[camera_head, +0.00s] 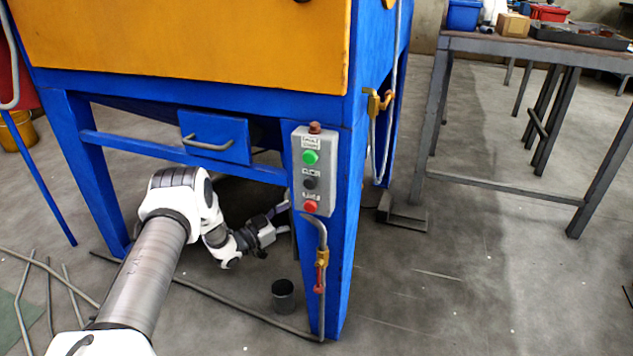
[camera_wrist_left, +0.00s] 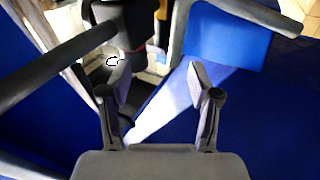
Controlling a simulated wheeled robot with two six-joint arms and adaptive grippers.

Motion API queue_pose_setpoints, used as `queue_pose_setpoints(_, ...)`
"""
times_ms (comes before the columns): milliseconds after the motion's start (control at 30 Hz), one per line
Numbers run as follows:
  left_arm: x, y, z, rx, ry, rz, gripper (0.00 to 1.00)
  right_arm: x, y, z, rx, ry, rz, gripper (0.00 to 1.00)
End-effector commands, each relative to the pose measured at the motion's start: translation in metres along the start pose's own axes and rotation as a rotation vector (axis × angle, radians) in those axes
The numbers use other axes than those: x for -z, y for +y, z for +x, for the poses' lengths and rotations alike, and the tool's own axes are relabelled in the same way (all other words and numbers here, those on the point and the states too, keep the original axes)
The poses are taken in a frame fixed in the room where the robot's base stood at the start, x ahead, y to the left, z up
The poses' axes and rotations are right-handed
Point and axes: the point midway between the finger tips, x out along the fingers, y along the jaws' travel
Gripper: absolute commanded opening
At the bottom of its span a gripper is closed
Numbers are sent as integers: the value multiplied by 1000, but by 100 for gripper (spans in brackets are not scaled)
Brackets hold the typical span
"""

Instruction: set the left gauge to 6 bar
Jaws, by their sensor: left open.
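No gauge can be made out with certainty in either view. A small pale patch with a dark outline (camera_wrist_left: 113,61) shows beyond the left finger in the left wrist view, too small to identify. My right gripper is not in view.
The grey control box (camera_head: 313,170) with green, black and red buttons is on the leg. A pipe with a red-handled valve (camera_head: 321,275) runs down below it. A dark cup (camera_head: 283,296) stands on the floor. A workbench (camera_head: 500,45) stands right; the floor between is mostly clear.

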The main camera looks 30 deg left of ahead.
Motion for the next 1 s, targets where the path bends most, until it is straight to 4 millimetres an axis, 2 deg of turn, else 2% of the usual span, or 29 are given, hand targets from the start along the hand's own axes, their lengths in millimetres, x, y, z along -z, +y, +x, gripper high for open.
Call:
queue_pose_setpoints(33, 23, 12, -1, 19, -37, -48, 62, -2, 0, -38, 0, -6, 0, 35)
queue_pose_setpoints(100, 29, 27, -4, 24, -68, -91, 62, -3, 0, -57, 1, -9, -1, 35)
queue_pose_setpoints(200, 35, 35, -1, 8, -78, -96, 62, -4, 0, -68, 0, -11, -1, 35)
queue_pose_setpoints(367, 26, 36, 8, 4, -77, -94, 62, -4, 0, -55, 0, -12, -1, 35)
queue_pose_setpoints(700, 21, 36, 68, 3, -74, -94, 62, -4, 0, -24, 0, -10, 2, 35)
queue_pose_setpoints(800, 23, 35, 76, 4, -76, -95, 62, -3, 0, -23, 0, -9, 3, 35)
queue_pose_setpoints(1000, 25, 35, 77, 5, -76, -95, 62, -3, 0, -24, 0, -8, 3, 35)
